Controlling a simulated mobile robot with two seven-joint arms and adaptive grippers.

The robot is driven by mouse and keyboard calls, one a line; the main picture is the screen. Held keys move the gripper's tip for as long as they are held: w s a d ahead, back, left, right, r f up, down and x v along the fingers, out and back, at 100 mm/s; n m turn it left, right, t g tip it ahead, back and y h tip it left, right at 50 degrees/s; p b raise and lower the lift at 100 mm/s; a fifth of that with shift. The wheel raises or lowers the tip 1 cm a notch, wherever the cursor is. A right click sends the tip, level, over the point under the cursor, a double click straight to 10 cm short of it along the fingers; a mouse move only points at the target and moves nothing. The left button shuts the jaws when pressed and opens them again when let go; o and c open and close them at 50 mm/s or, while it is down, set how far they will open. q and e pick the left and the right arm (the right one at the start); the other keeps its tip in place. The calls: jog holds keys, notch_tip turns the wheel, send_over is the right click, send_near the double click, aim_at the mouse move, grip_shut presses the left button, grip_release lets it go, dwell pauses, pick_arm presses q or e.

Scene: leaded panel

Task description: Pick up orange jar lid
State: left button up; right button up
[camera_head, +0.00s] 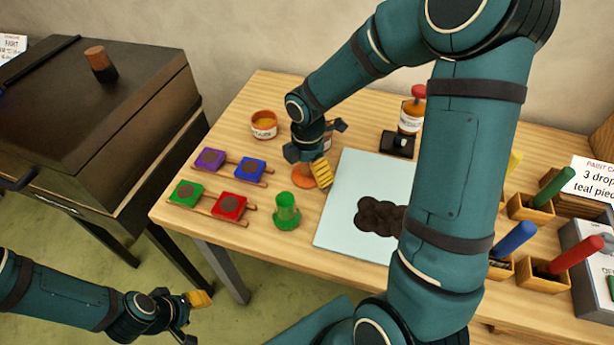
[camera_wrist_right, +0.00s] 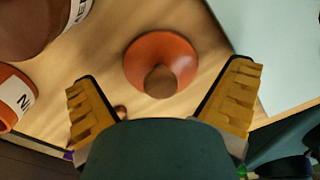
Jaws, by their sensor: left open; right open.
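The orange jar lid (camera_wrist_right: 160,62) is a round disc with a brown knob, lying on the wooden table. In the head view the lid (camera_head: 303,179) is partly hidden under my right gripper (camera_head: 312,165). In the right wrist view my right gripper (camera_wrist_right: 163,100) is open, with its yellow fingers apart and nothing between them. The lid lies just beyond the fingertips, roughly centred between them, and no contact shows. My left gripper (camera_head: 196,310) is open and empty at the lower left, away from the table.
An open orange jar (camera_head: 264,124) stands left of the right gripper. A pale blue sheet (camera_head: 345,190) with a dark patch lies right of the lid. A green glass piece (camera_head: 287,212) and coloured blocks on racks (camera_head: 222,206) are near the front left. A red-topped bottle (camera_head: 411,112) stands behind.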

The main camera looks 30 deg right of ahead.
jog(key=shift+f, duration=0.5)
jog(key=c, duration=1.1)
jog(key=shift+s, duration=0.1)
